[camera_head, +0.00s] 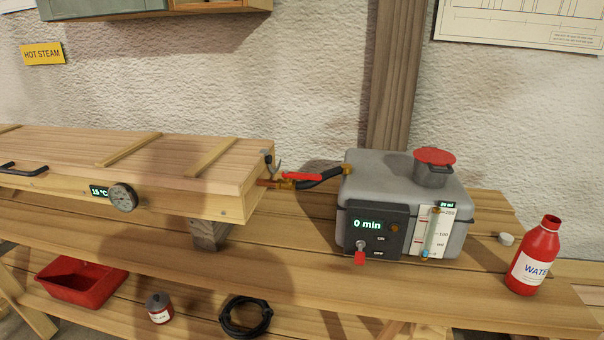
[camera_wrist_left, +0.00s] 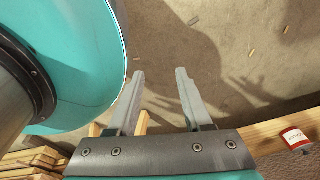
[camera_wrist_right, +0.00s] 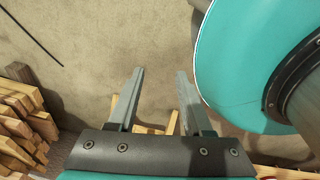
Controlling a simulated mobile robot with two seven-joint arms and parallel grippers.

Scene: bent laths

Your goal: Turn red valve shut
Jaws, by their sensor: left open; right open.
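The red valve lever (camera_head: 302,177) sits on a brass fitting between the end of the wooden steam box (camera_head: 225,207) and a black hose (camera_head: 325,178). The lever lies roughly in line with the hose, which runs to the grey steam generator (camera_head: 400,178). Neither gripper shows in the head view. In the left wrist view my left gripper (camera_wrist_left: 160,82) is open and empty above the floor. In the right wrist view my right gripper (camera_wrist_right: 160,80) is open and empty above the floor. Neither wrist view shows the valve.
The generator has a red-capped filler (camera_head: 434,158), a display reading 0 min and a red-tipped switch (camera_head: 360,256). A red water bottle (camera_head: 535,256) and a white cap (camera_head: 506,239) are at the right. A red tray (camera_head: 78,283) and a black cable coil (camera_head: 245,316) lie on the lower shelf.

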